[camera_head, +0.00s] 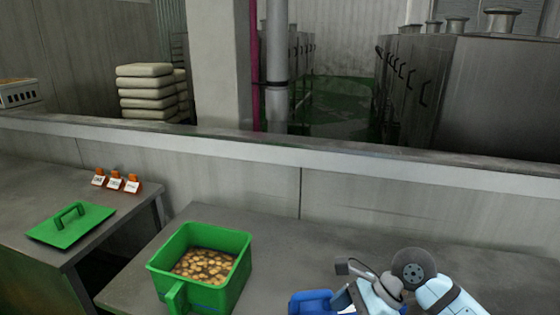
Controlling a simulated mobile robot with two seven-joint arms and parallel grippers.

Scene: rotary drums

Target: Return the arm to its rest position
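One of my arms, light blue and grey, comes in from the lower right. Its gripper (345,298) is over the near table at the bottom edge of the view, to the right of the green bin and apart from it. Blue parts show at the gripper's end, but the fingertips are cut off or hidden, so I cannot tell if it is open or shut. My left arm and gripper are not in view.
The open green bin (241,266), holding brownish pieces, stands on the near table (290,250). A green lid (90,228) and three small orange-and-white items (115,181) are on the left table (30,185). A low wall (330,175) runs behind. The table's right part looks clear.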

